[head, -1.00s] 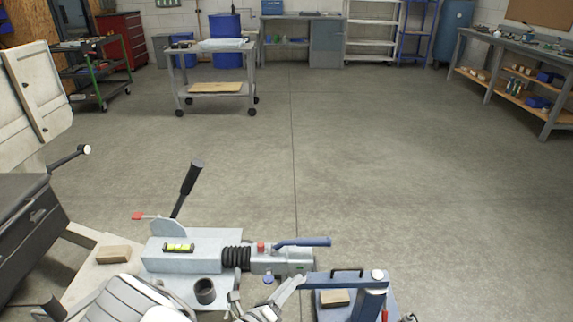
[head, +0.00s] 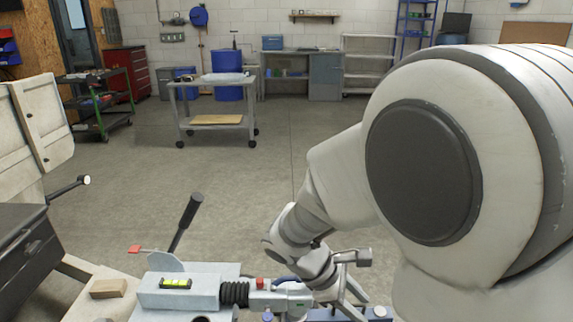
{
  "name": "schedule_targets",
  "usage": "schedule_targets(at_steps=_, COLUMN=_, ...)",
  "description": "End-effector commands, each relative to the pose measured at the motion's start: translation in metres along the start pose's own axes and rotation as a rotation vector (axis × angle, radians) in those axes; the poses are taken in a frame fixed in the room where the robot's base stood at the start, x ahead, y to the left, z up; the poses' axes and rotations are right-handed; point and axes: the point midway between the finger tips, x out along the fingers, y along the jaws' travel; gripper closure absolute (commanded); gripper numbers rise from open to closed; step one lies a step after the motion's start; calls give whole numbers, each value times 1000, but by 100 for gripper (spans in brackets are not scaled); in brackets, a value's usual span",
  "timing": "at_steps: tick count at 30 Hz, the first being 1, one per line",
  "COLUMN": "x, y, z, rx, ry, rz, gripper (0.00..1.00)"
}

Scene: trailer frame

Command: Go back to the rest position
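My arm fills the right side of the head view, and its lower links reach down to the front of the trailer. My gripper (head: 347,292) is at the bottom, just right of the grey coupling head (head: 262,299). It is partly hidden by my wrist and cut by the picture's edge, so I cannot tell whether its fingers are open or holding anything. The drawbar housing (head: 205,290) carries a small yellow-green spirit level (head: 176,283), a black bellows (head: 234,293) and an upright black-gripped lever (head: 187,222).
A wooden block (head: 108,288) lies on the pale trailer frame at lower left. A dark box (head: 28,240) and a pale panel (head: 40,125) stand at left. A wheeled cart (head: 215,120) is farther back. Open floor (head: 200,170) lies between; my arm hides the right side.

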Motion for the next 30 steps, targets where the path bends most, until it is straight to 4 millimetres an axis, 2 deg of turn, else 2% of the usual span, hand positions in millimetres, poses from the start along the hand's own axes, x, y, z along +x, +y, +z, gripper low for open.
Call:
schedule_targets(at_steps=1, x=-6, y=-2, z=12, rx=88, ry=49, rz=-22, gripper=58)
schedule_targets(at_steps=6, x=-27, y=-15, z=39, rx=360, ry=199, rz=-95, gripper=58)
schedule_targets(at_steps=18, x=-79, y=-45, z=91, rx=973, ry=543, rz=-224, gripper=58)
schedule_targets(at_steps=29, x=-117, y=-66, z=118, rx=1369, ry=794, rz=-277, gripper=58)
schedule_targets(at_steps=30, x=-132, y=-60, z=128, rx=1357, ry=786, rz=-281, gripper=58)
